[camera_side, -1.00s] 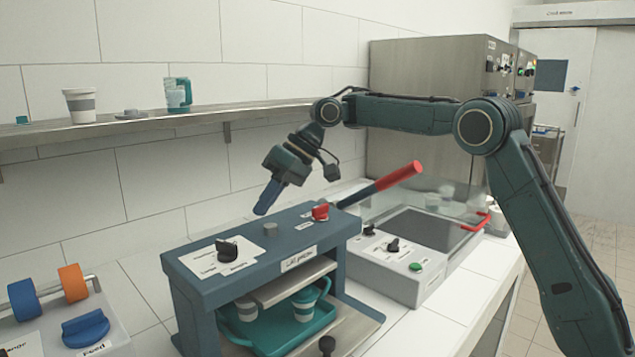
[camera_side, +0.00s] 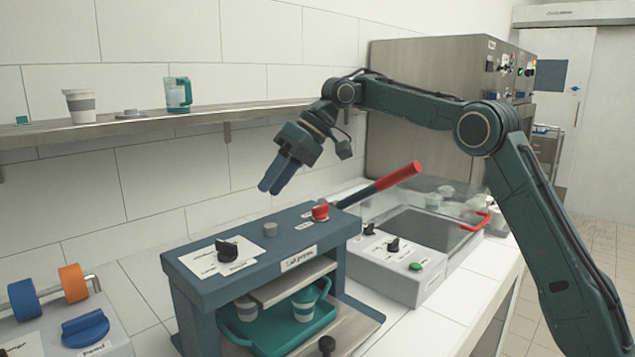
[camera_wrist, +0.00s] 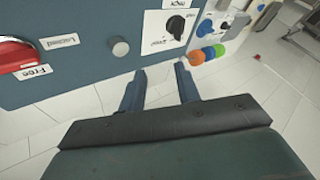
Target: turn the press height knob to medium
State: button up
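The press (camera_side: 290,240) is a blue box-shaped machine on the counter. A black knob (camera_side: 227,250) sits on a white label plate on its top, at the left end; it also shows near the top of the wrist view (camera_wrist: 175,26). The label words are too small to read surely, so I cannot tell its setting. My gripper (camera_side: 270,188) is above and behind the press top, apart from the knob, pointing down. In the wrist view its two fingers (camera_wrist: 159,85) are apart with nothing between them, below the knob in the picture.
A red knob (camera_side: 320,212) and a grey button (camera_side: 270,229) are also on the press top. A red-handled lever (camera_side: 398,176) rises behind. A teal tray (camera_side: 318,322) with cups is inside the press. A shelf (camera_side: 200,114) runs along the wall.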

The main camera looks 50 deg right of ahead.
aim_at(217, 240)
jog(key=w+a+f+m+t, duration=0.1)
jog(key=w+a+m+t, duration=0.1)
jog(key=a, duration=0.1)
jog(key=w+a+f+m+t, duration=0.2)
jog(key=a+t, duration=0.1)
jog(key=w+a+f+m+t, duration=0.2)
jog(key=w+a+m, duration=0.1)
jog(key=a, duration=0.1)
jog(key=shift+a+t, duration=0.1)
jog(key=shift+t, duration=0.3)
jog(key=s+d+f+t+h, duration=0.2)
jog(key=f+t+h, duration=0.1)
jog(key=shift+d+m, duration=0.3)
jog(key=s+t, duration=0.1)
jog(key=s+d+n+h, duration=0.1)
jog(key=s, duration=0.1)
jog(key=s+d+n+t+h, duration=0.1)
jog(key=shift+s+d+t, duration=0.15)
jog(key=shift+s+t, duration=0.15)
jog(key=shift+s, duration=0.1)
jog(key=s+a+n+y, duration=0.1)
jog(key=s+n, duration=0.1)
jog(key=s, duration=0.3)
jog(key=s+a+f+n+y, duration=0.1)
jog(key=s+n, duration=0.1)
jog(key=s, duration=0.4)
jog(key=shift+s+a+n+t+y, duration=0.2)
jog(key=shift+a+n+t+y, duration=0.1)
jog(key=shift+a+n+t, duration=0.1)
